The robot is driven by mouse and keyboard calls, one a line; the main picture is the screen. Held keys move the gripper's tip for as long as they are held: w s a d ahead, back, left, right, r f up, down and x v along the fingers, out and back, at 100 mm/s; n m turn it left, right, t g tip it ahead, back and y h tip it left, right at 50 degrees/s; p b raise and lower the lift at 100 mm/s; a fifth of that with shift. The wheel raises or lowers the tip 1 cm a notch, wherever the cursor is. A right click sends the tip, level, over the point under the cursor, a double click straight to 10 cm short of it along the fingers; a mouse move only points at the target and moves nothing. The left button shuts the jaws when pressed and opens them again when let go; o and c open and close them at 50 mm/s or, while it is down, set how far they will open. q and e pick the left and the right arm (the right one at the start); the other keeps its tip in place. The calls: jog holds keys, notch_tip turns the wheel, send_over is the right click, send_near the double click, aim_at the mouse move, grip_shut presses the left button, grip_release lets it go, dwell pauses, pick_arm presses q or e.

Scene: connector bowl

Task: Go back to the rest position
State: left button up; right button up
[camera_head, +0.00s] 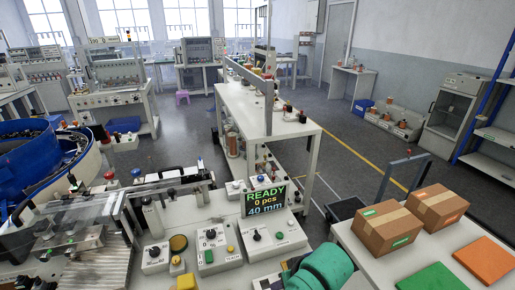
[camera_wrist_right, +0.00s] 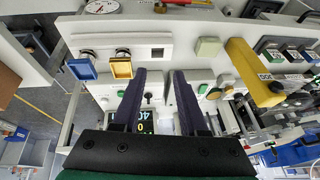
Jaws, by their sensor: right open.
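My right gripper (camera_wrist_right: 158,76) shows in the right wrist view. Its two dark fingers stand apart with nothing held between them. Control panels with buttons lie behind the fingers. A small display (camera_wrist_right: 145,122) shows partly between the finger bases. In the head view, a green part of my right arm (camera_head: 322,268) is at the bottom centre, in front of the control bench (camera_head: 215,212). The right fingers cannot be made out there. My left gripper is in neither view.
A screen reading READY, 0 pcs, 40 mm (camera_head: 265,201) stands on the bench. Two cardboard boxes (camera_head: 386,228) (camera_head: 438,206), a green mat (camera_head: 432,279) and an orange mat (camera_head: 485,260) lie on the right table. A blue bowl (camera_head: 35,160) is at left. Open floor (camera_head: 350,150) lies behind.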

jog(key=s+d+f+m+h, duration=0.1)
jog(key=s+d+f, duration=0.2)
jog(key=s+d, duration=0.4)
jog(key=s+d+f+h, duration=0.2)
jog(key=s+d+f, duration=0.15)
jog(key=d, duration=0.65)
notch_tip(320, 180, down, 23)
jog(key=s+g+b, duration=0.2)
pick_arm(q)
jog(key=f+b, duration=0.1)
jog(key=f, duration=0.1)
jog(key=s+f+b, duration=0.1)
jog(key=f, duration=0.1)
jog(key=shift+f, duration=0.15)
pick_arm(e)
jog(key=s+d+f+g, duration=0.1)
jog(key=s+d+f, duration=0.1)
jog(key=s+f, duration=1.5)
jog(key=shift+d+f, duration=0.15)
jog(key=shift+f, duration=0.5)
